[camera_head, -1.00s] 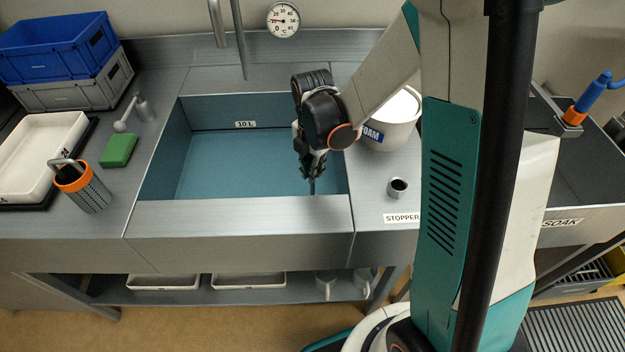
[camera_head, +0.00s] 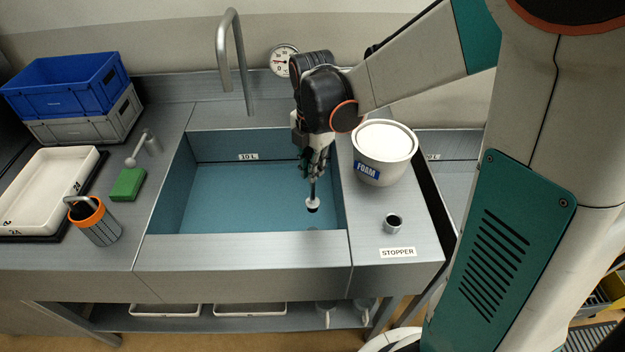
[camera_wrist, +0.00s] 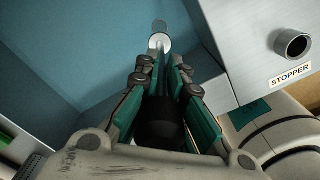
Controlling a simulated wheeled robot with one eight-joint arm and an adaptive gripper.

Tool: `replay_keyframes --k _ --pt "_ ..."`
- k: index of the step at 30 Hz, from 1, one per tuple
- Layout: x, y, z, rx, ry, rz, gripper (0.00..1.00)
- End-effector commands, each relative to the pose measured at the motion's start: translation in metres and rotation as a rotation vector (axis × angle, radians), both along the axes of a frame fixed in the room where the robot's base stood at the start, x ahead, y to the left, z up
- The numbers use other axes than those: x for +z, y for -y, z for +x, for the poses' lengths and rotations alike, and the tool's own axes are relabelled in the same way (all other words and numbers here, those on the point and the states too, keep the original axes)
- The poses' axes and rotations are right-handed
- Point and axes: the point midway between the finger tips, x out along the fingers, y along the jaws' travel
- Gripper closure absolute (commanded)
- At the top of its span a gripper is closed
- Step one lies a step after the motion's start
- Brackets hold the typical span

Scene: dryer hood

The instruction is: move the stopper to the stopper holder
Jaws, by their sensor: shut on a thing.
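The stopper (camera_head: 313,203) hangs upright below my gripper (camera_head: 314,174), its pale disc with a dark underside at the end of a thin rod. My gripper is shut on the rod, over the right part of the blue basin. In the wrist view the stopper (camera_wrist: 159,42) shows beyond the fingertips of my gripper (camera_wrist: 162,75). The stopper holder (camera_head: 392,223) is a short grey metal cup on the counter right of the basin, behind the "STOPPER" label. The holder (camera_wrist: 292,43) also shows at the right in the wrist view.
A white tub labelled "FOAM" (camera_head: 385,150) stands behind the holder. The basin's right rim (camera_head: 346,200) lies between stopper and holder. A curved tap (camera_head: 222,60) rises at the back. A green sponge (camera_head: 127,185) and orange-rimmed container (camera_head: 95,222) stand at left.

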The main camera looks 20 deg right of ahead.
Motion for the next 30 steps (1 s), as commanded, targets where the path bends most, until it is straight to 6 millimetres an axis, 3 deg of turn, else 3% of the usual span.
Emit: replay_keyframes --k 1,3,9,30 --pt "0.015 0.000 0.000 0.000 0.000 0.000 1.00" --pt "0.029 0.000 0.000 0.000 0.000 0.000 1.00" --pt "0.052 0.000 0.000 0.000 0.000 0.000 1.00" --pt "0.086 0.000 0.000 0.000 0.000 0.000 1.00"
